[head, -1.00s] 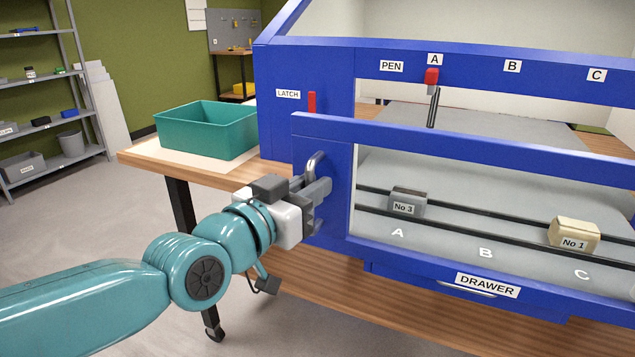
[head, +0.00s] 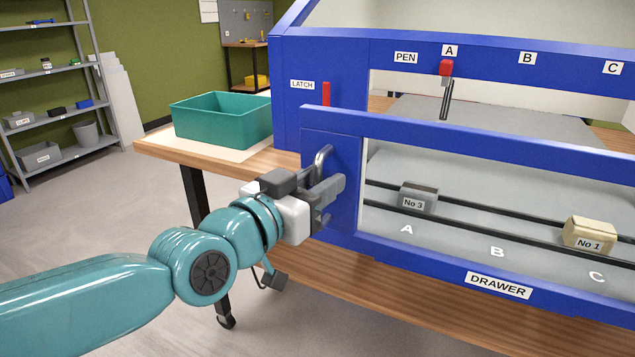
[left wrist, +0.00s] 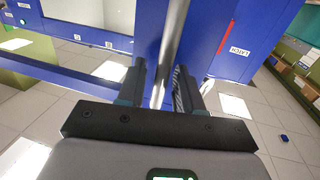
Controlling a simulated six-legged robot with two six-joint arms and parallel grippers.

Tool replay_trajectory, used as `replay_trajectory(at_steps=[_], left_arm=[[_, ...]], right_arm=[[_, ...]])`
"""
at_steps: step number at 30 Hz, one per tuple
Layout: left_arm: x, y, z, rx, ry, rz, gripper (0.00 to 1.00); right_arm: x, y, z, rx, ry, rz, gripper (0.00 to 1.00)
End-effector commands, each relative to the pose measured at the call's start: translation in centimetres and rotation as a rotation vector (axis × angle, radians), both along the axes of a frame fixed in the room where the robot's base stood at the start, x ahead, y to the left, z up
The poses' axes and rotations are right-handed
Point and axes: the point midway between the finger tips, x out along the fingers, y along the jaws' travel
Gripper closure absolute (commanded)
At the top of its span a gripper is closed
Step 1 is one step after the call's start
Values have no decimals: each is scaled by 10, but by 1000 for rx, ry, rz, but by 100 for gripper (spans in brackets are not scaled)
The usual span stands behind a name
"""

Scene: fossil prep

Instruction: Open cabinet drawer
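The blue cabinet (head: 320,50) fills the right side of the head view. Its lower blue front frame, the drawer (head: 480,143), carries a white "DRAWER" label (head: 499,286) and stands out in front of the upper part. A metal bar handle (head: 322,160) is at the drawer's left end. My left gripper (head: 328,203) is at this handle. In the left wrist view the handle (left wrist: 167,50) runs between the two fingers of the left gripper (left wrist: 160,85), which look closed around it. The exact contact is hard to see. My right gripper is out of view.
Blocks "No 3" (head: 418,196) and "No 1" (head: 590,234) sit on dark rails inside the drawer. A red latch (head: 326,94) and red-topped pen lever (head: 446,68) are above. A teal bin (head: 222,120) stands on the wooden table (head: 155,147). Open floor lies left.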

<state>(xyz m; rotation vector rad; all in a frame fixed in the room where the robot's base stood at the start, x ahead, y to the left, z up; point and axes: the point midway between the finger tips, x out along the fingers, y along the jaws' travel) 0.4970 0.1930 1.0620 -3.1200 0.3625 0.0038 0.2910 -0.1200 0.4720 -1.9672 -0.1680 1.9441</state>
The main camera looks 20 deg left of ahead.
Motion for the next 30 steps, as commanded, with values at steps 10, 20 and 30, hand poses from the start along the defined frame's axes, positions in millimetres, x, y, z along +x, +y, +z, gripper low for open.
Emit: replay_trajectory(at_steps=[10,20,30], left_arm=[[-34,8,1,-1,-6,2,65],[-118,28,1,-2,-8,2,65],[-159,37,0,0,-1,0,65]], right_arm=[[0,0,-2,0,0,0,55],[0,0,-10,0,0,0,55],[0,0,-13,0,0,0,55]])
